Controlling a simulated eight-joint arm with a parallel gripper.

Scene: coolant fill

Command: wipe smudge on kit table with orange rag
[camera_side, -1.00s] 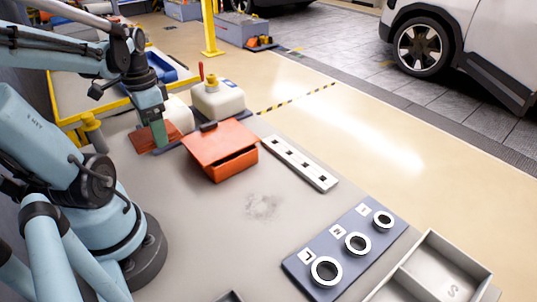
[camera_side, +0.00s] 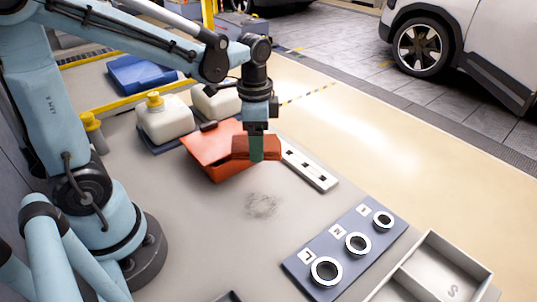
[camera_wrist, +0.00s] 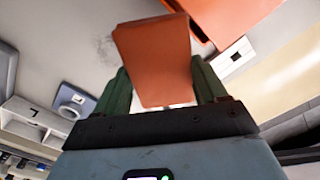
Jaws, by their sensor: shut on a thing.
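My gripper (camera_side: 257,150) is shut on the orange rag (camera_side: 242,147) and holds it up above the table, in front of the orange box in the side view. In the wrist view the rag (camera_wrist: 155,60) hangs between the green fingers (camera_wrist: 160,88). The smudge (camera_side: 262,205) is a grey scuffed patch on the bare grey kit table (camera_side: 200,240), below and apart from the rag. In the wrist view a faint part of the smudge (camera_wrist: 104,46) shows left of the rag.
The orange box (camera_side: 215,160) stands behind the smudge, with a white slotted strip (camera_side: 312,170) to its right. A blue plate with several rings (camera_side: 345,245) and a grey divided tray (camera_side: 435,275) lie front right. White jugs (camera_side: 165,120) stand at the back. Table around the smudge is clear.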

